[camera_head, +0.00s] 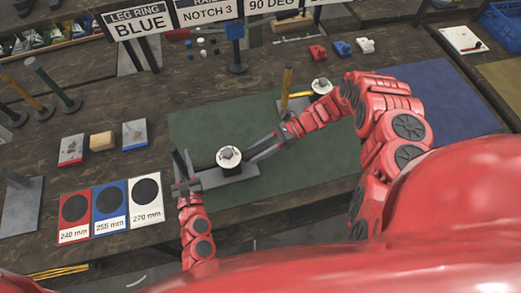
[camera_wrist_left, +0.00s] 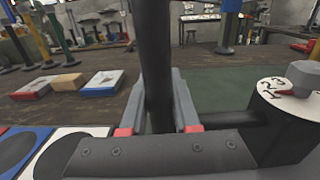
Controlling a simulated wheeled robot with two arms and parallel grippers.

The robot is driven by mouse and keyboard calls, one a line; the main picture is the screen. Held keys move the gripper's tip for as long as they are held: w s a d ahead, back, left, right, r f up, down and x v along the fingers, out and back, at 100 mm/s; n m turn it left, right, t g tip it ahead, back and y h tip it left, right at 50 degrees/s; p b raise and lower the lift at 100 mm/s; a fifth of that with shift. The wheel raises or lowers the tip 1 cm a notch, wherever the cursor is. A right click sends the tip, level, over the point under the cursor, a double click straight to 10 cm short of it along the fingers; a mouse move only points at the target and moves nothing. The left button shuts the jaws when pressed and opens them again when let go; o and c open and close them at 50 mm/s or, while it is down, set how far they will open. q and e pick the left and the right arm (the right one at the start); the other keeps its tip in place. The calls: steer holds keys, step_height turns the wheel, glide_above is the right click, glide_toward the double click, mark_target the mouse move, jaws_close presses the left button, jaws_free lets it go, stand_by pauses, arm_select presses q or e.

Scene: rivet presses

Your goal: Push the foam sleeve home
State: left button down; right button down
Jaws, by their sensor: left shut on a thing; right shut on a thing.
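A dark hub with a white marked dial (camera_head: 229,155) stands over the green mat (camera_head: 205,125); it also shows at right in the left wrist view (camera_wrist_left: 285,100). A black rod (camera_wrist_left: 225,119) runs left from it. My left gripper (camera_head: 182,182) is shut on a black upright tube (camera_wrist_left: 155,55), which stands between its grey fingers. I cannot tell whether this tube is the foam sleeve. My right gripper (camera_head: 262,144) is shut on a dark bar at the hub's right side, mostly hidden by the fingers.
A second dial (camera_head: 321,85) and a yellow post (camera_head: 287,88) stand behind my right arm. Size cards (camera_head: 111,208) and coloured blocks (camera_head: 134,134) lie at left. Signs (camera_head: 139,22) stand at the back.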

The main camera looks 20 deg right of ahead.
steer(key=shift+a, duration=0.3)
steer(key=shift+c, duration=2)
jaws_free()
steer(key=shift+d, duration=0.1)
steer(key=v, duration=1.2)
steer(key=shift+s, duration=0.1)
